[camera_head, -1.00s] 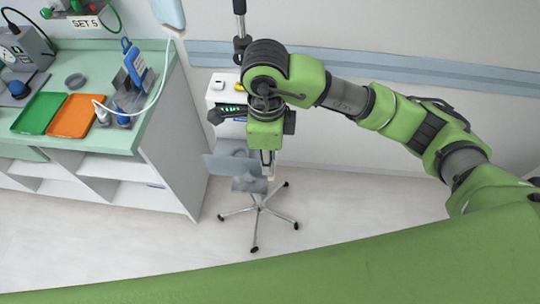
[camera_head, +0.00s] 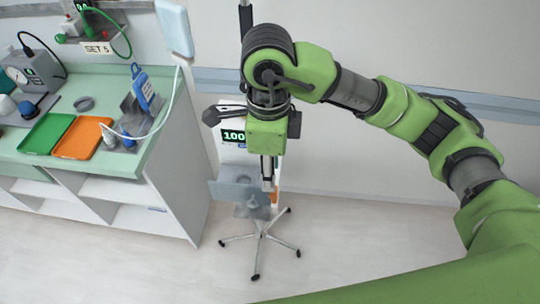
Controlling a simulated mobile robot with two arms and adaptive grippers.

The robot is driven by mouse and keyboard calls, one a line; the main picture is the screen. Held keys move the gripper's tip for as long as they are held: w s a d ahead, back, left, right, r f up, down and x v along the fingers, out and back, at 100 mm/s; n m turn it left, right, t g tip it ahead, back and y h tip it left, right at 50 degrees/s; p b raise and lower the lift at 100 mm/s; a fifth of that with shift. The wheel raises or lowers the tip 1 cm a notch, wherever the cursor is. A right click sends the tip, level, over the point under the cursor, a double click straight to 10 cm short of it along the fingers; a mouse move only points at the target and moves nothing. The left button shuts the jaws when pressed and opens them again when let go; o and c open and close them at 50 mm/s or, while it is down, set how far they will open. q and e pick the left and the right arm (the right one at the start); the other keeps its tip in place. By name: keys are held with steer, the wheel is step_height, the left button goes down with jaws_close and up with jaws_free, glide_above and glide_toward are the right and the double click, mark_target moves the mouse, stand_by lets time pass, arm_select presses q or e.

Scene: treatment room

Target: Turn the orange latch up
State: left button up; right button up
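A white device on a pole stand, with a green "100" display (camera_head: 233,136), stands against the back wall. A small orange part (camera_head: 275,198) shows low at the device's right side, beside my gripper; it may be the latch, but I cannot tell which way it points. My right gripper (camera_head: 267,186) points down in front of the device, close to the orange part. Its fingers appear as one narrow shape, so I cannot tell whether they are open or touching anything. My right arm and wrist hide much of the device. My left gripper is out of view.
A grey panel (camera_head: 228,192) sticks out left of my gripper, above the stand's wheeled base (camera_head: 258,237). A green counter (camera_head: 130,164) at left holds a green tray (camera_head: 47,134), an orange tray (camera_head: 84,138) and a blue-handled item (camera_head: 143,86). The front floor is clear.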

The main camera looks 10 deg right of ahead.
step_height(320, 180, up, 4)
steer(key=shift+r, duration=0.2)
stand_by(0.5)
